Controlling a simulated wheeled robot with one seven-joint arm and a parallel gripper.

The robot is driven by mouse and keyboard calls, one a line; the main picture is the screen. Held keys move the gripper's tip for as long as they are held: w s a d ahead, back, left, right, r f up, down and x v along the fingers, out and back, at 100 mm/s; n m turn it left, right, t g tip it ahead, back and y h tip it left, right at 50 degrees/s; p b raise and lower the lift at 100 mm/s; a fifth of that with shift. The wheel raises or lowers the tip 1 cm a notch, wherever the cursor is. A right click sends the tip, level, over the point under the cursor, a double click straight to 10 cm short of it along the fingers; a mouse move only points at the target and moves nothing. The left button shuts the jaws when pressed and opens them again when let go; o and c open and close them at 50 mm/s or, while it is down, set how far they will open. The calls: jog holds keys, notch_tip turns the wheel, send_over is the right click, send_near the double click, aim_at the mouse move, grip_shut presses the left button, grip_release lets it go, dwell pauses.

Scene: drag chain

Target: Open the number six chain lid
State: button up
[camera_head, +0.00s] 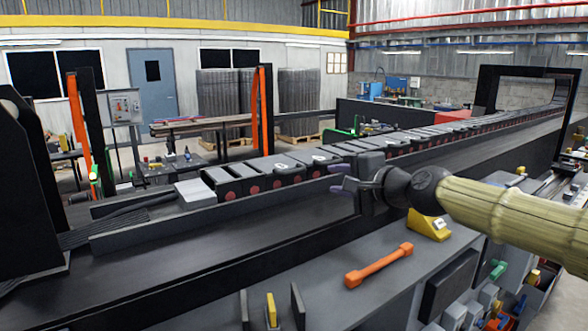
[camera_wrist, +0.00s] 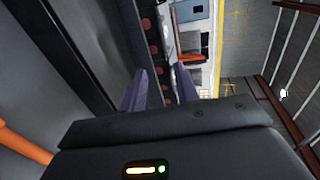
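The drag chain (camera_head: 262,172) runs along the dark bench from left centre to the far right. It is a row of dark grey lidded links with red dots on their near side. A few lids carry white marks, too small to read surely, so I cannot tell which is number six. The chain also shows in the wrist view (camera_wrist: 154,48), with red dots. My gripper (camera_head: 334,178) is on the near side of the chain, its purple fingers pointing left. In the wrist view the fingers (camera_wrist: 162,72) are apart, with no held thing visible between them.
A light grey plate (camera_head: 195,193) lies at the chain's near left end. A low grey rail (camera_head: 200,222) runs in front of the chain. A dark post frame stands at far left. An orange handle (camera_head: 378,265) and a yellow device (camera_head: 430,228) are on the lower grey surface.

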aim_at(296, 172)
jog(key=p+x, duration=0.1)
jog(key=x, duration=0.4)
jog(key=p+x, duration=0.2)
jog(key=x, duration=0.3)
jog(key=p+x, duration=0.2)
jog(key=x, duration=0.4)
jog(key=shift+w+a+r, duration=0.15)
jog(key=shift+r, duration=0.2)
jog(key=shift+w+a+f, duration=0.25)
jog(key=shift+w+f, duration=0.05)
jog(key=shift+w, duration=0.2)
grip_shut()
